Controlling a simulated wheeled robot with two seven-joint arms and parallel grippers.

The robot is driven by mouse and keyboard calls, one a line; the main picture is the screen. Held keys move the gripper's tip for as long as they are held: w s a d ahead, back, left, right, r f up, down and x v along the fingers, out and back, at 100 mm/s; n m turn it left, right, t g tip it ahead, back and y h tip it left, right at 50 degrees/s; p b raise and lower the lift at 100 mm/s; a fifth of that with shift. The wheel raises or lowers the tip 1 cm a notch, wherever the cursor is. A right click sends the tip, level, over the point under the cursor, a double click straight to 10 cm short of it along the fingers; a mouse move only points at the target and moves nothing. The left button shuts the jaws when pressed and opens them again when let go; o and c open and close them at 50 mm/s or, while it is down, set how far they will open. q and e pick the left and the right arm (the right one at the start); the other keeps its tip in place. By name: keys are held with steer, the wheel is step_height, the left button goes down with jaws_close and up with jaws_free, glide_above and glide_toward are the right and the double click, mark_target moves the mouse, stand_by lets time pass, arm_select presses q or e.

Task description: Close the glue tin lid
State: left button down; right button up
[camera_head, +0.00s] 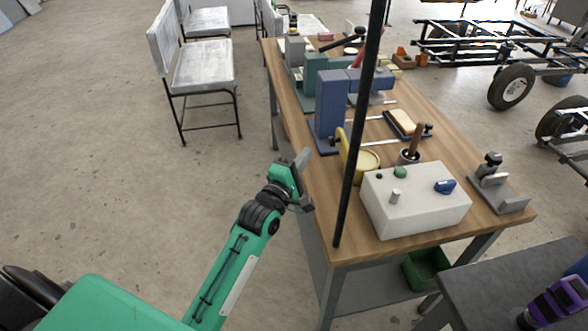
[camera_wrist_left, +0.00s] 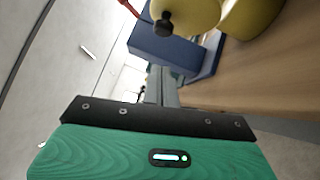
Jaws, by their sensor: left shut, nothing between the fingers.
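The yellow glue tin (camera_head: 368,163) stands on the workbench, partly hidden by a dark pole. Its round lid (camera_head: 344,148) is open and stands steeply up at the tin's left side. In the left wrist view the lid (camera_wrist_left: 196,10), with a black knob on it, is at the top, beside the yellow tin body (camera_wrist_left: 252,18), which is cut off by the frame edge. My left gripper (camera_head: 303,158) is shut and empty, at the bench's left edge, left of the lid and apart from it. Its fingers also show in the left wrist view (camera_wrist_left: 161,85). My right gripper is not in view.
A blue block-shaped fixture (camera_head: 332,105) stands behind the tin. A white box (camera_head: 415,205) with buttons sits in front of it, and a brush pot (camera_head: 408,156) is to its right. The dark pole (camera_head: 361,120) crosses the view.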

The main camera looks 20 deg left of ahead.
arm_select(q)
steer(key=shift+w+d+r+p, duration=0.15)
steer(key=shift+w+d+r, duration=0.1)
steer(key=shift+w+d, duration=0.5)
steer(key=shift+w+d+r+p, duration=0.15)
steer(key=shift+w+d+r, duration=0.05)
steer(key=shift+w+d, duration=0.55)
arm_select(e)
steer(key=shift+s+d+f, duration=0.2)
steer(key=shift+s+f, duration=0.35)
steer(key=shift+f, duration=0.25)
arm_select(q)
steer(key=shift+s+d, duration=0.1)
steer(key=shift+r, duration=0.1)
